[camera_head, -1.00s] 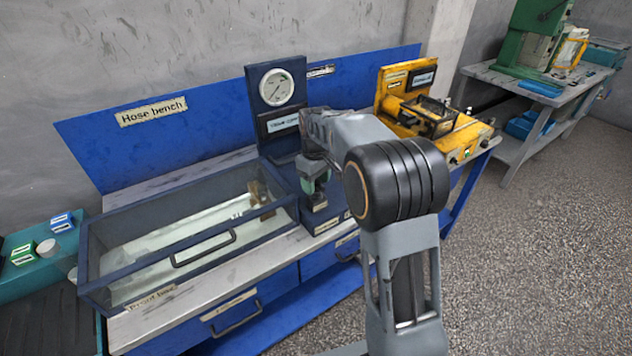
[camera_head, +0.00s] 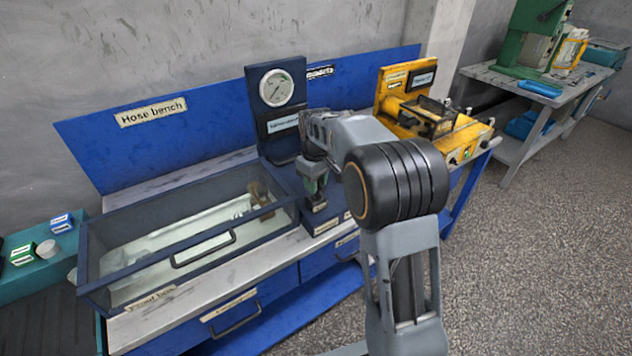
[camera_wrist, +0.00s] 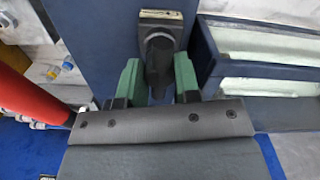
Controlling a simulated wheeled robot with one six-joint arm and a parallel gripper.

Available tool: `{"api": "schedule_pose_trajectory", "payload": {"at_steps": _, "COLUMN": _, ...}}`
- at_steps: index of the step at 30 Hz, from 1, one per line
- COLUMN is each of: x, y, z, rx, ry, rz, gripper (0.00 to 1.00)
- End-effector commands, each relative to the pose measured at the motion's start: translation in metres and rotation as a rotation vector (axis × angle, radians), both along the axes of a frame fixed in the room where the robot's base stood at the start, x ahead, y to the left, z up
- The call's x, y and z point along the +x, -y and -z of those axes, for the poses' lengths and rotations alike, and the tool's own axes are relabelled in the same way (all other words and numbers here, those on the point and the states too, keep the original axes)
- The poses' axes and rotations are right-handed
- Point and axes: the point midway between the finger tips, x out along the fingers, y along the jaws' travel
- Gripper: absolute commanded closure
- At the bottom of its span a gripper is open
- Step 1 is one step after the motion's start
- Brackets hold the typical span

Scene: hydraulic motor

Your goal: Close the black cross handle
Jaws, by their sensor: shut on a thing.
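My gripper (camera_wrist: 158,85) has two green fingers on either side of a black handle (camera_wrist: 158,62), shut on it. The handle stands out from a dark block with a small label. The wrist view does not show its cross shape clearly. In the head view my gripper (camera_head: 317,184) is low in front of the blue gauge stand (camera_head: 271,122), beside the glass-topped box. My own arm hides part of that area, and the handle cannot be made out there.
A glass-topped box (camera_head: 97,285) with a bar handle is left of my gripper. A round gauge (camera_head: 276,88) sits above on the stand. A yellow machine (camera_head: 395,90) is at the right of the bench. A red cylinder (camera_wrist: 25,95) shows at the wrist view's left.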

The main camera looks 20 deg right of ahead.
Motion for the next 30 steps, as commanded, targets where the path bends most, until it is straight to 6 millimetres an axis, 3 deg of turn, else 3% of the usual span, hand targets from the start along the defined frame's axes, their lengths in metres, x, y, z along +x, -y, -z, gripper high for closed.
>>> {"api": "schedule_pose_trajectory", "payload": {"at_steps": 19, "x": 0.0007, "y": 0.0002, "z": -0.0012, "rx": 0.0, "ry": 0.001, "rz": 0.094, "gripper": 0.95}}
{"api": "schedule_pose_trajectory", "payload": {"at_steps": 30, "x": 0.0011, "y": 0.0013, "z": -0.0024, "rx": 0.0, "ry": 0.002, "rz": 0.357, "gripper": 0.95}}
